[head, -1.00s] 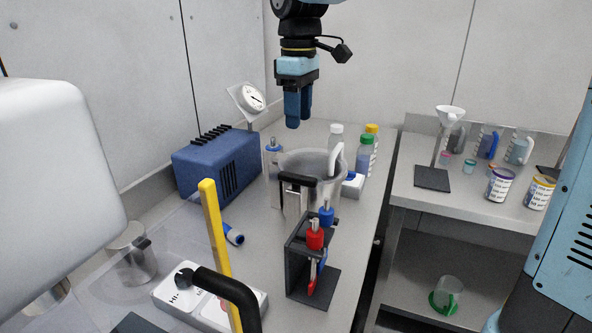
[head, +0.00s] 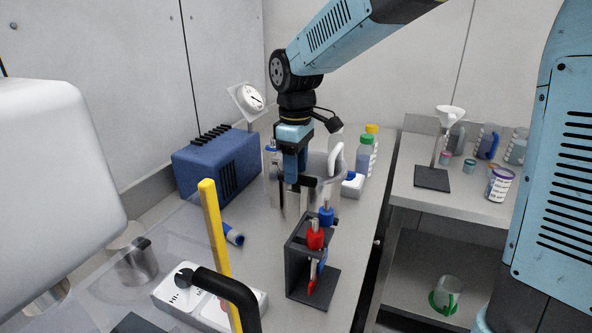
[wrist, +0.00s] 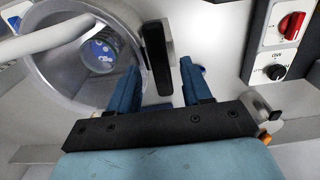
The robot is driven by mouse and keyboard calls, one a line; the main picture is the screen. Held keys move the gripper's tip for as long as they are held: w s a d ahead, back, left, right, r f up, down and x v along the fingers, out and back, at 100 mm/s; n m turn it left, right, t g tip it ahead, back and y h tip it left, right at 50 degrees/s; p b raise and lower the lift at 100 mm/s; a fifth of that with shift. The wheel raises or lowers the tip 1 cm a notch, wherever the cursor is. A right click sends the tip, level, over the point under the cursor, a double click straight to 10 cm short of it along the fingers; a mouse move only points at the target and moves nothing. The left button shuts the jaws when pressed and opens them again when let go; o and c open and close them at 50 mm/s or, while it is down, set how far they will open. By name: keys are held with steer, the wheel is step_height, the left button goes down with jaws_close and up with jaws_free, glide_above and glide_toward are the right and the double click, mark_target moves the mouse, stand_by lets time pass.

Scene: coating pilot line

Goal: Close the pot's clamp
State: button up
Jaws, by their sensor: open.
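The pot (head: 329,184) is a grey, round vessel standing on the bench in the middle of the head view. Its open rim (wrist: 48,88) fills the left of the wrist view. The pot's clamp, with a black bar handle (wrist: 157,62) and a grey metal bracket (wrist: 170,38), is on the pot's near side. It is mostly behind my gripper in the head view. My gripper (head: 294,178) is open and points down at the clamp. In the wrist view the handle's lower end shows between the two blue fingers (wrist: 160,84); I cannot tell if they touch it.
A dark rack (head: 300,262) with red and blue tools stands in front of the pot. A blue box (head: 216,163) stands at left, a yellow bar (head: 215,240) rises in front, and bottles (head: 365,152) stand behind right. A side shelf (head: 455,205) is at right.

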steer(key=shift+f, duration=0.55)
steer(key=shift+c, duration=0.5)
jaws_close()
